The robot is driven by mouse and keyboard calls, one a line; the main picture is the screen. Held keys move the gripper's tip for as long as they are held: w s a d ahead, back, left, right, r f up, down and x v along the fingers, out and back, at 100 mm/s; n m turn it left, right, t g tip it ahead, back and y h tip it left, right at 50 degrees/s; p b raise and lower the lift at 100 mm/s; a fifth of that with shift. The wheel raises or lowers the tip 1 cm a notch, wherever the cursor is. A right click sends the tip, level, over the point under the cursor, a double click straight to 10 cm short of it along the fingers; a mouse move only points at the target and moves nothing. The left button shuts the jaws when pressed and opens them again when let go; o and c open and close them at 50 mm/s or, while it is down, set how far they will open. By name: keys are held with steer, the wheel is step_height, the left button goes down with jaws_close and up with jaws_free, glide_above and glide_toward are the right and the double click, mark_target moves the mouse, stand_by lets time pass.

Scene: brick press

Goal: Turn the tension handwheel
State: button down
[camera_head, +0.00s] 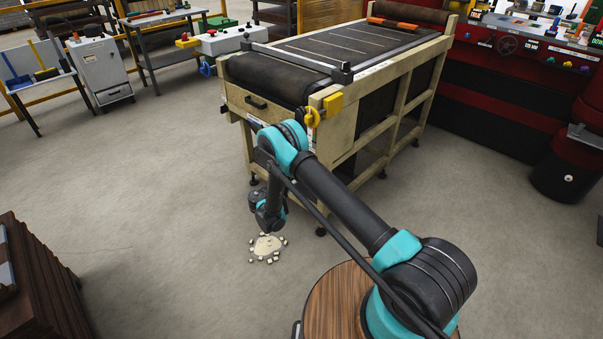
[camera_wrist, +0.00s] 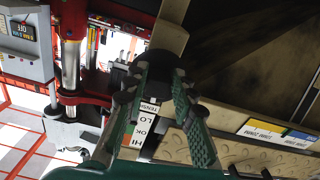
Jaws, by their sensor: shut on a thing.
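The tension handwheel (camera_wrist: 159,62) appears in the wrist view as a dark rounded part at the tips of my gripper (camera_wrist: 163,78). The two green, ribbed fingers reach up to it from both sides and are shut on it; they cover much of its outline. A label (camera_wrist: 146,122) beside it reads TENSION, with LO, OK and HI. In the head view my arm reaches toward the near end of the conveyor (camera_head: 285,120), and the fingers and the handwheel are hidden there.
A yellow switch box (camera_head: 333,103) sits on the conveyor's near corner. Pale crumbs (camera_head: 266,246) lie on the floor. A red machine (camera_head: 490,95) stands at the right, and a grey control cabinet (camera_head: 100,68) at the back left.

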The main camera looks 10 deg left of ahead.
steer(key=shift+a+m, duration=0.1)
steer(key=shift+m, duration=0.5)
steer(key=c, duration=1.2)
jaws_free()
steer(key=v, duration=1.2)
